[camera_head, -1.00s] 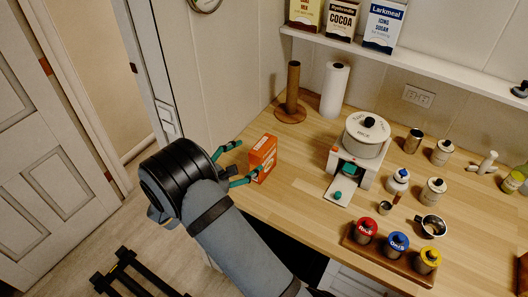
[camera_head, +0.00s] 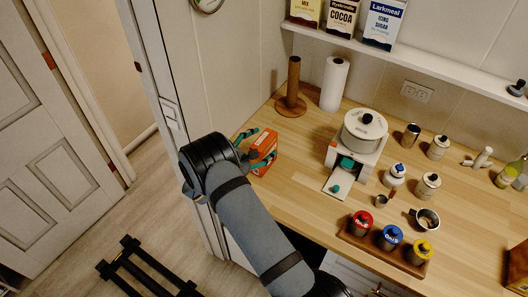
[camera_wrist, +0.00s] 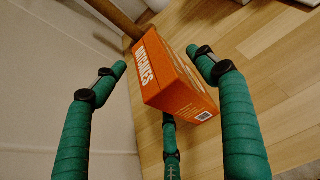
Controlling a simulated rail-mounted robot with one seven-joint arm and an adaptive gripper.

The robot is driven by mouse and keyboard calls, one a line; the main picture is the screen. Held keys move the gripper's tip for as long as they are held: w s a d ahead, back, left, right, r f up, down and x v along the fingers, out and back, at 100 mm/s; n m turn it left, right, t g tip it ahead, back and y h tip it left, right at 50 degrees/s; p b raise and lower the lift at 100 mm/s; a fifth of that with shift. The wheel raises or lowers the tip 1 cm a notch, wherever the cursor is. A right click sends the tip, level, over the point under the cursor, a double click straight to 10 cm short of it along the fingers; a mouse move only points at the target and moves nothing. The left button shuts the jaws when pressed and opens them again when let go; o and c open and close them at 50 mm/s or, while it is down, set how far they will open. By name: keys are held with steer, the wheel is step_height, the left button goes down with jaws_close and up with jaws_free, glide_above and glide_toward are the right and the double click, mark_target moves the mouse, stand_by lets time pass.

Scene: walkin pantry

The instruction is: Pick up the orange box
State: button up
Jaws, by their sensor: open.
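The orange box (camera_head: 264,149) stands upright near the left end of the wooden counter. In the wrist view the box (camera_wrist: 172,75), with white lettering that reads "OATCAKES", sits between my green-wrapped fingers. My gripper (camera_head: 252,148) is open around the box; it also shows in the wrist view (camera_wrist: 160,68), with one finger on the left, one on the right and a third below. A gap shows between the left finger and the box. The right fingertip is close to the box's side; I cannot tell whether it touches. Part of the box is hidden behind my gripper in the head view.
A wooden post holder (camera_head: 292,88) and a paper towel roll (camera_head: 334,84) stand behind the box. A white appliance (camera_head: 360,140) is to its right, with several jars beyond. A wall (camera_head: 205,70) borders the counter's left end.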

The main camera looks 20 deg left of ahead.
steer(key=shift+c, duration=1.1)
steer(key=c, duration=1.1)
steer(key=shift+w+r, duration=0.1)
steer(key=shift+r, duration=0.05)
steer(key=shift+c, duration=0.7)
